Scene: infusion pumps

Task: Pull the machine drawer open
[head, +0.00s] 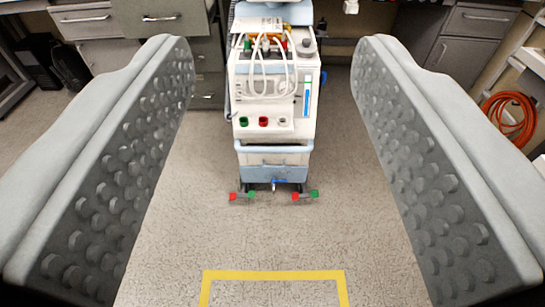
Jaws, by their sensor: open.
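The white and pale blue machine (268,105) stands upright on the floor ahead, near the top middle of the head view, with white hoses looped on its front. Its drawer (272,160) is the pale blue section low on the front, with a blue bar along its top edge; it looks shut. My gripper (272,90) is open, with its two grey studded fingers wide apart at left and right. Nothing is between them at close range; the machine shows in the gap, farther off. The fingers appear not to touch it.
Grey cabinets with drawers (175,30) stand behind at the left, and another cabinet (470,40) stands at the right. An orange hose (508,118) hangs at the right edge. Yellow tape (275,275) marks the floor in front. The floor before the machine is clear.

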